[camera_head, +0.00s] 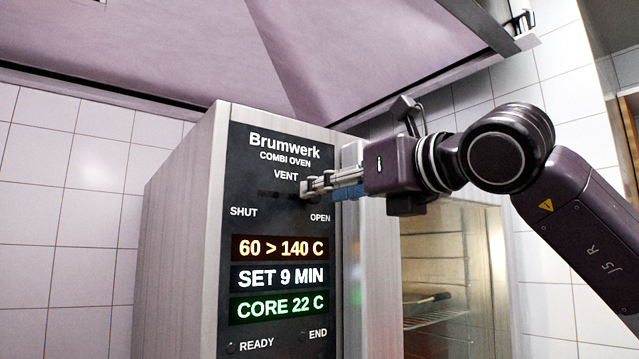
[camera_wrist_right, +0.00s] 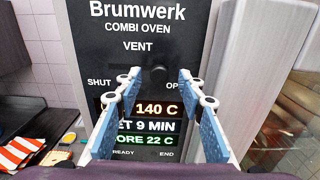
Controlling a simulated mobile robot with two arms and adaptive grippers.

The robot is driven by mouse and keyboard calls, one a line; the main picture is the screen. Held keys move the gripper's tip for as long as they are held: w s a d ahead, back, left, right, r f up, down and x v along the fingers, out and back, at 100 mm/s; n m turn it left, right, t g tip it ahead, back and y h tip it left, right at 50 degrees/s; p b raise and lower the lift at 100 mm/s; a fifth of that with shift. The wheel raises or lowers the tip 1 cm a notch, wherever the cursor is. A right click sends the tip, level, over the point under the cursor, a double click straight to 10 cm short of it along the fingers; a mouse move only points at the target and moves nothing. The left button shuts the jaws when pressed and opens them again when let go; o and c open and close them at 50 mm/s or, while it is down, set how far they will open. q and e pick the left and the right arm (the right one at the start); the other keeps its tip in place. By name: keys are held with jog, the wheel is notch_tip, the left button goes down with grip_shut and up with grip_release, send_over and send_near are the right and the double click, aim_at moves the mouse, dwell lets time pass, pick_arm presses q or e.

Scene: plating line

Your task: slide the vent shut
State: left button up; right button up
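The vent control is on the dark front panel (camera_head: 235,165) of the Brumwerk combi oven, below the word VENT, with SHUT at the left and OPEN at the right. My right gripper (camera_head: 308,188) is in front of the OPEN side of the panel. My left gripper is in neither view.
Lit displays (camera_head: 281,248) sit below the vent control. The oven's glass door (camera_head: 437,280) with racks is at the right. A pale handle-like upright (camera_wrist_right: 262,60) stands beside the panel. A counter with a striped cloth (camera_wrist_right: 18,152) is at lower left.

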jog(key=x, duration=0.2)
jog(key=shift+w+a+p, duration=0.25)
jog(key=shift+w+p, duration=0.05)
jog(key=shift+p, duration=0.1)
grip_shut()
